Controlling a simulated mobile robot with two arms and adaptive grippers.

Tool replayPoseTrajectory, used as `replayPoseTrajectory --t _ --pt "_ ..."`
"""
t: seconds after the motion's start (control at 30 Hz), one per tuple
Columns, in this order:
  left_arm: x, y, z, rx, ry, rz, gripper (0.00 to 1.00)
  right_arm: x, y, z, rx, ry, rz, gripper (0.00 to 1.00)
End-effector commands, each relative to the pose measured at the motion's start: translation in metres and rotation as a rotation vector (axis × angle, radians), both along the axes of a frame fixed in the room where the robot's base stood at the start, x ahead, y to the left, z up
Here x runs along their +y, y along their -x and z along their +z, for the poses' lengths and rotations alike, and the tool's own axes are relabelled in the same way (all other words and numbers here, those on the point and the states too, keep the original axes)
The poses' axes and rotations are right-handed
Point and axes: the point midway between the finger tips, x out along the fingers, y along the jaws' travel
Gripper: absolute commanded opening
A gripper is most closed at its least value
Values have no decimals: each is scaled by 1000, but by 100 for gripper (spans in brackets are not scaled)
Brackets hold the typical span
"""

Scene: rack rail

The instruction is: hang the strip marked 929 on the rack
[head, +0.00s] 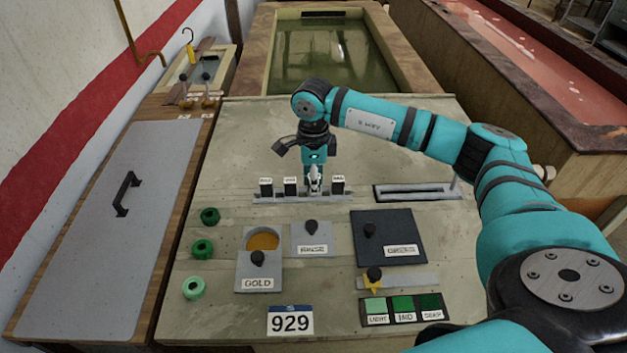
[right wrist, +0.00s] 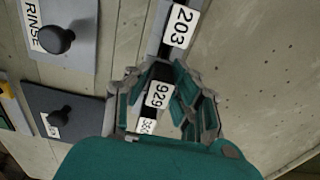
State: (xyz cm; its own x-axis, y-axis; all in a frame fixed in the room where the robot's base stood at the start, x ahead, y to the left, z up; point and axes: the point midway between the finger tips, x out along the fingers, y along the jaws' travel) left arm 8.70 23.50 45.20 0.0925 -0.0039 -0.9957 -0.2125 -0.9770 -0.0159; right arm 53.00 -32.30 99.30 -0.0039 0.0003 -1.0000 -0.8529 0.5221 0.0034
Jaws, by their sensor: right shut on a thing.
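The strip marked 929 (right wrist: 158,94) shows between the fingers of my right gripper (right wrist: 163,98) in the right wrist view. In the head view my right gripper (head: 314,186) points down at a low grey holder (head: 362,197) and is shut on the strip. The strip is mostly hidden there by the fingers. I cannot tell whether its foot still sits in the holder. A strip marked 203 (right wrist: 180,26) stands to one side, and another label (right wrist: 146,126) is partly hidden on the other side. My left gripper is not in view.
Other white-labelled strips (head: 265,187) stand in the holder. A dark-edged frame with a pale bar (head: 416,191) lies to its right. In front are the GOLD (head: 257,282), RINSE (head: 312,238) and dark (head: 388,238) panels. A 929 card (head: 290,322) is at the near edge. A liquid-filled tank (head: 330,55) lies behind.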

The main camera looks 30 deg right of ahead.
Motion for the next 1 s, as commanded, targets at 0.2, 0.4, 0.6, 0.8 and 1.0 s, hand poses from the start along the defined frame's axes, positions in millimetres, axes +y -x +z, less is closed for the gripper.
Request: replayPoseTrajectory --t 0.2,0.4,0.6,0.8,1.0 --pt "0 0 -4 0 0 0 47 0 0 -4 0 0 0 0" --pt "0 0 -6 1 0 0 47 0 0 -7 0 0 0 0" --pt "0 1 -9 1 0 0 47 0 0 -10 0 0 0 0" --pt "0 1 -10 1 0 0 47 0 0 -11 0 0 0 25" --pt "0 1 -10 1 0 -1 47 0 0 -11 0 0 0 47"
